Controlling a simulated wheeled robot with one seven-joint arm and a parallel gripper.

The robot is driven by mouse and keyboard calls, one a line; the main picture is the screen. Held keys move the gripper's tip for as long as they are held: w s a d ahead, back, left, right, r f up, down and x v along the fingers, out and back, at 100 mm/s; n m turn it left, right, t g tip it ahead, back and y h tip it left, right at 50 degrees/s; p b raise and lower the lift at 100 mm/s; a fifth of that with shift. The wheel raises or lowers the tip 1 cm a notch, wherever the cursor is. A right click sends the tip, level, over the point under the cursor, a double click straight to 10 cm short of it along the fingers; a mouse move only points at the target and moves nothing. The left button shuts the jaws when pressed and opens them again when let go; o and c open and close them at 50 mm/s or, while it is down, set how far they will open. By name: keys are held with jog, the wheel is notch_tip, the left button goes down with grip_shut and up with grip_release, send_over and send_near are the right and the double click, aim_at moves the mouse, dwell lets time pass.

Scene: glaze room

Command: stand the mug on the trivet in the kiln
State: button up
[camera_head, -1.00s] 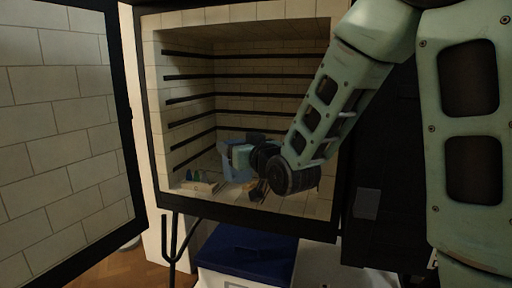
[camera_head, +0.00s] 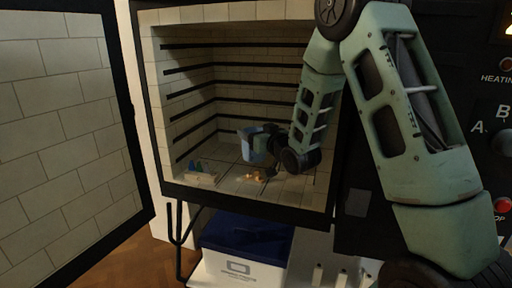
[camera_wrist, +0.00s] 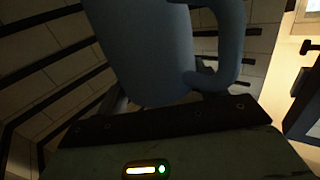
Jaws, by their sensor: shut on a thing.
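The blue-grey mug (camera_head: 246,148) is inside the open kiln (camera_head: 180,113), roughly upright above its floor. In the wrist view the mug (camera_wrist: 148,55) fills the upper middle, with its handle to the right. My gripper (camera_head: 260,142) reaches in from the right and is shut on the mug. A small brownish-orange item (camera_head: 259,175) lies on the kiln floor below and in front of the mug; I cannot tell whether it is the trivet. The mug's base and its exact height above the floor are unclear.
A pale block with small dark cones (camera_head: 201,176) stands at the front left of the kiln floor. Dark rails line the kiln walls. The kiln door (camera_head: 70,120) stands open at left. A blue-lidded white box (camera_head: 245,243) sits below the kiln.

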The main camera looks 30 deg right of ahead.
notch_tip(320, 180, down, 5)
jog(key=shift+r, duration=0.1)
jog(key=shift+w+d+f, duration=0.1)
jog(key=shift+w+f, duration=0.05)
jog(key=shift+f, duration=0.15)
jog(key=shift+f+b, duration=0.2)
jog(key=shift+b, duration=0.1)
jog(key=o, duration=1.5)
jog(key=shift+r, duration=0.2)
